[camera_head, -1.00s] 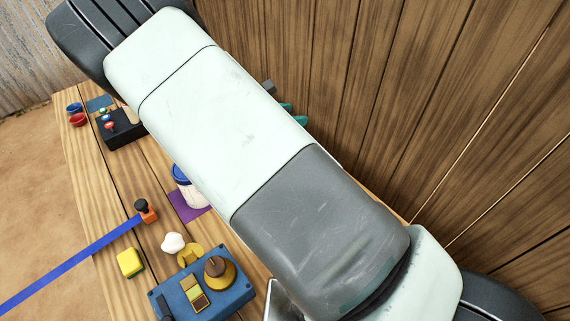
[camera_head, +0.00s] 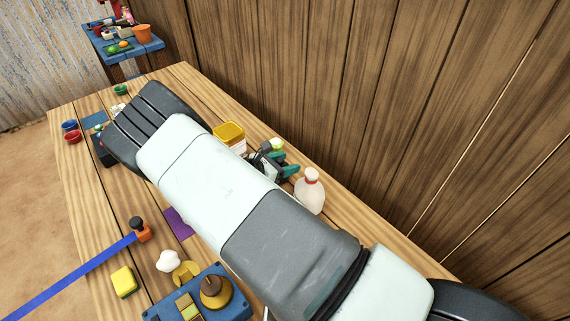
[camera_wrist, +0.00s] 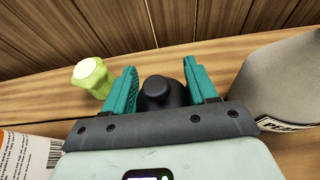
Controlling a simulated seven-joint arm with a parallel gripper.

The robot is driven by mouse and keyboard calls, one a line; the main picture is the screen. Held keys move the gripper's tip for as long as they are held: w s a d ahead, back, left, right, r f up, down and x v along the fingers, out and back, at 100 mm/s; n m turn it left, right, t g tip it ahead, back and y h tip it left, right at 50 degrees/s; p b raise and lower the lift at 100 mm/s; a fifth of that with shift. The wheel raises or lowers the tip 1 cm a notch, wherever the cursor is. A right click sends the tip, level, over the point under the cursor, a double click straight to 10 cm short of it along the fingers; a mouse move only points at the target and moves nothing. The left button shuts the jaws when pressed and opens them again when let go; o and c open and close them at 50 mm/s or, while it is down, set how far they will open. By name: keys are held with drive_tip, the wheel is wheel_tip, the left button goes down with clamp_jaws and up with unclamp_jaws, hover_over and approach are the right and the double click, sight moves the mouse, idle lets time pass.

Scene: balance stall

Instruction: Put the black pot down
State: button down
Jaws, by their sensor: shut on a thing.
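The black pot (camera_wrist: 157,92) is between the teal fingers of my gripper (camera_wrist: 160,70) in the wrist view, its rounded top showing. My gripper is shut on it. In the head view my gripper (camera_head: 286,164) is near the back edge of the table, by the wooden wall. My arm hides most of the pot there, and I cannot tell whether its base touches the table.
A pale green object (camera_wrist: 92,75) stands close left of the fingers, and a pale bottle (camera_wrist: 285,80) close right. A yellow-topped tub (camera_head: 229,133) is nearby. The wooden wall (camera_head: 350,90) rises behind. A blue scale-like box (camera_head: 215,295) sits at the front.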

drive_tip(key=shift+f, duration=0.25)
drive_tip(key=shift+c, duration=1.6)
unclamp_jaws()
drive_tip(key=shift+f, duration=0.1)
